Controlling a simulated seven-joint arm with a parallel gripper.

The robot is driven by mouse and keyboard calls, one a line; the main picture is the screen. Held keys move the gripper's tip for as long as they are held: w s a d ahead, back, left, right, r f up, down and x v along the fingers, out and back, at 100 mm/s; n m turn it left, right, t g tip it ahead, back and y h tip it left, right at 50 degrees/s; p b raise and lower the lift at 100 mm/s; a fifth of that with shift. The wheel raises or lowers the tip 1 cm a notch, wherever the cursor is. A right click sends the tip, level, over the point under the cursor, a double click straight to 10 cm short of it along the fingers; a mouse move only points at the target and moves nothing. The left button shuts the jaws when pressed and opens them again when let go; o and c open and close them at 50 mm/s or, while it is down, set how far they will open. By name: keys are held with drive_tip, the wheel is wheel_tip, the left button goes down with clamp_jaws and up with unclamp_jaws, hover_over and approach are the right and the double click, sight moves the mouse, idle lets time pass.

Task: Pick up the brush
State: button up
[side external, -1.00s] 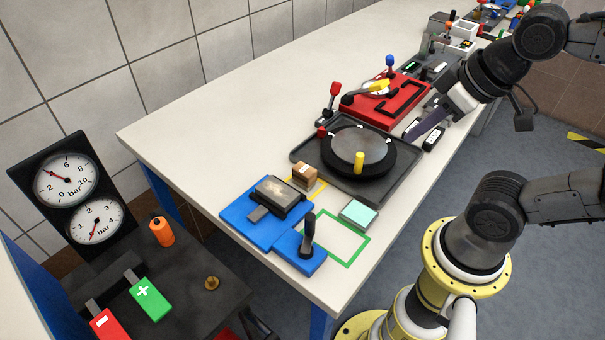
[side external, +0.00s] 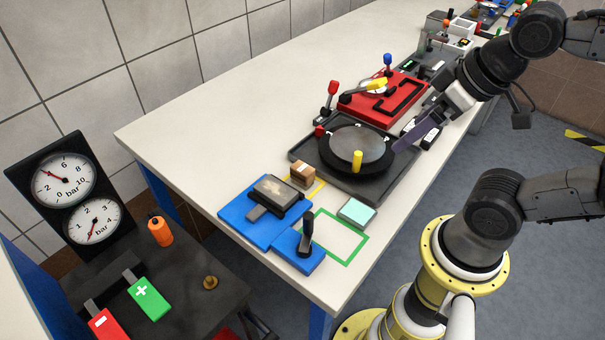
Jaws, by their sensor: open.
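What looks like the brush, a dark upright handle (side external: 307,228), stands in a small blue block (side external: 300,256) near the front edge of the white table. Its lower end is hidden in or behind the block, so I cannot see any bristles. My gripper (side external: 402,146) is over the right side of the black round turntable, well behind and to the right of the handle. It is open, with dark purplish fingers pointing down to the left. Nothing shows between the fingers, and it is apart from the handle.
The black turntable (side external: 345,190) with a yellow knob (side external: 357,160) lies between my gripper and the handle. A blue base with a dark pad (side external: 277,193), a small brown box (side external: 303,174) and a teal block (side external: 356,212) are nearby. The green outlined area (side external: 340,238) is bare.

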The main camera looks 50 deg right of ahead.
drive_tip(key=w+r+m+g, duration=0.1)
drive_tip(key=w+r+m, duration=0.35)
drive_tip(key=m, duration=0.65)
drive_tip(key=m+g, duration=0.4)
drive_tip(key=m, duration=0.3)
hover_over(303, 168)
wheel_tip(303, 168, down, 7)
drive_tip(key=shift+g, duration=0.3)
drive_tip(key=f, duration=0.8)
drive_tip(key=shift+a+f, duration=0.15)
drive_tip(key=shift+a, duration=0.25)
drive_tip(key=shift+d+f, duration=0.2)
drive_tip(key=shift+f, duration=1.35)
drive_tip(key=shift+d+f, duration=0.2)
drive_tip(key=shift+f, duration=1.35)
drive_tip(key=c, duration=1.5)
drive_tip(key=shift+o, duration=0.2)
drive_tip(key=shift+r, duration=0.1)
